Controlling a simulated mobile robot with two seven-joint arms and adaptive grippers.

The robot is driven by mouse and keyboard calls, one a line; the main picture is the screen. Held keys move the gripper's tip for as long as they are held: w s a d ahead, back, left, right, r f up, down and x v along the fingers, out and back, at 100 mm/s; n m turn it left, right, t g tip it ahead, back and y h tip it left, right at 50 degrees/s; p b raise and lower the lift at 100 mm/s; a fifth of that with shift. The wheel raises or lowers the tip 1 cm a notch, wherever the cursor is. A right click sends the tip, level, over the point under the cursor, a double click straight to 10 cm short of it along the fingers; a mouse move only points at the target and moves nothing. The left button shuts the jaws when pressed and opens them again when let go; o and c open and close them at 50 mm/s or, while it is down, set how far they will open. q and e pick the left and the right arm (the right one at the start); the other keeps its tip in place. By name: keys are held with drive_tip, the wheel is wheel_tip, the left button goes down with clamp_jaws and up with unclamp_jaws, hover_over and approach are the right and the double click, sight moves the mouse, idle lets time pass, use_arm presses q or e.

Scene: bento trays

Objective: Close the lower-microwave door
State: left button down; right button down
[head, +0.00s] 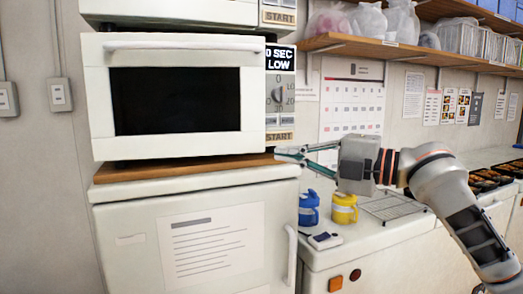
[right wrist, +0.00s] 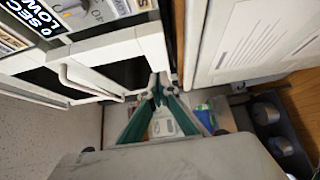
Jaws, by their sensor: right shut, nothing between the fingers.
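The lower microwave (head: 280,95) is white and stands on a wooden board on a white cabinet. Its door (head: 185,146) is upright across the front, with a dark window and a horizontal handle (head: 185,46) along the top. I cannot tell whether a narrow gap remains around it. The handle also shows at the left in the right wrist view (right wrist: 85,88). My right gripper (head: 281,153) is shut and empty, its tips near the microwave's lower right corner, below the START button. Its fingertips (right wrist: 158,90) meet in the right wrist view. My left gripper is not in view.
Another microwave (head: 180,10) sits above. Below is the white cabinet (head: 120,215) with a paper and vertical handle. A shelf (head: 410,50) runs above right.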

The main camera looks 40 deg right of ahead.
drive_tip(key=shift+w+a, duration=0.15)
drive_tip(key=shift+w, duration=1.9)
drive_tip(key=shift+w+a, duration=0.1)
drive_tip(key=shift+w, duration=1.9)
